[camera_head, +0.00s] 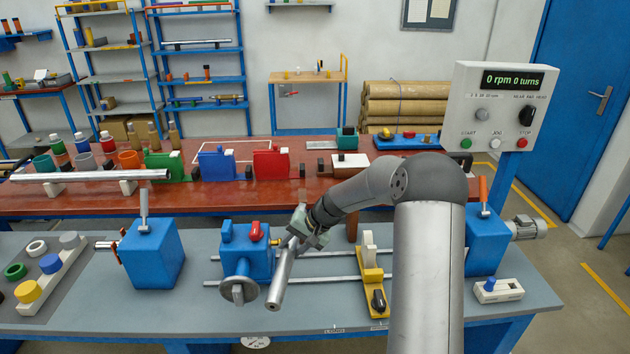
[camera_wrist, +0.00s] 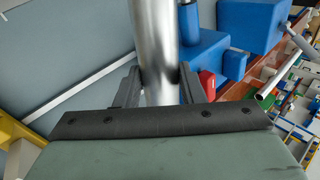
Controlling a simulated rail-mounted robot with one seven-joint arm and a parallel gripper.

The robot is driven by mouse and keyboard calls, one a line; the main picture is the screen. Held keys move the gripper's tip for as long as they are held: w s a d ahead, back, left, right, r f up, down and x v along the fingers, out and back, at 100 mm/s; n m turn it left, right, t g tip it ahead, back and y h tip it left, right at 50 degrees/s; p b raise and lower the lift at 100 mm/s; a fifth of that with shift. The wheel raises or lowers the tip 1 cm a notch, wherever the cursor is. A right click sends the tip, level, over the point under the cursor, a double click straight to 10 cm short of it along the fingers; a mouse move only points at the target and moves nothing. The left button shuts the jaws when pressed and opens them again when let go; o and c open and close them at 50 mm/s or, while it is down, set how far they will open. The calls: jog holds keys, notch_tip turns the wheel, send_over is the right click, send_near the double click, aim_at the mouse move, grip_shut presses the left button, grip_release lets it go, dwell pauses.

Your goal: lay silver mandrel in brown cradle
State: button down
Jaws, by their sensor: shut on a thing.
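My gripper (camera_head: 300,236) is shut on a silver mandrel (camera_head: 281,276), a smooth round bar. The mandrel is tilted, its lower end pointing toward the front of the grey bench, in front of the blue carriage with a handwheel. In the wrist view the mandrel (camera_wrist: 156,50) stands between the two dark fingers and runs out of the top of the picture. I cannot pick out a brown cradle for certain in either view. A second long silver bar (camera_head: 90,176) lies across white supports on the red-brown bench at the left.
The grey bench (camera_head: 190,308) has free room at its front. The blue carriage (camera_head: 246,250) sits left of my gripper, a yellow stand (camera_head: 371,285) right of it. Blue housings (camera_head: 152,253) stand at the ends. Coloured blocks line the red-brown bench (camera_head: 230,195) behind.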

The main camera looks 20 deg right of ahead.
jog(key=w+d+m+t, duration=0.1)
jog(key=w, duration=0.1)
jog(key=w+d+m+t+b, duration=0.1)
jog(key=w+d+m, duration=0.1)
jog(key=w, duration=0.1)
jog(key=w+d+m+t+h+b, duration=0.1)
jog(key=w+d+m, duration=0.1)
jog(key=shift+w+d+t, duration=0.1)
jog(key=shift+w+t, duration=0.2)
jog(key=shift+w, duration=0.1)
jog(key=w+d+r+m+t+h+b, duration=0.2)
jog(key=w+d+r+m+t+h, duration=0.1)
jog(key=w+d, duration=0.4)
jog(key=w+d+r+m+t+h+b, duration=0.2)
jog(key=w+d+m+h, duration=0.4)
jog(key=w, duration=0.3)
jog(key=shift+w+d+r+m+t+h, duration=0.25)
jog(key=shift+d+r+m+t, duration=0.3)
jog(key=shift+d+m+t, duration=0.35)
jog(key=shift+s+a+f+b, duration=0.1)
jog(key=shift+f+b, duration=0.05)
jog(key=shift+b, duration=0.55)
notch_tip(320, 180, down, 8)
jog(key=b, duration=0.8)
jog(key=shift+f+b, duration=0.35)
jog(key=shift+b, duration=0.15)
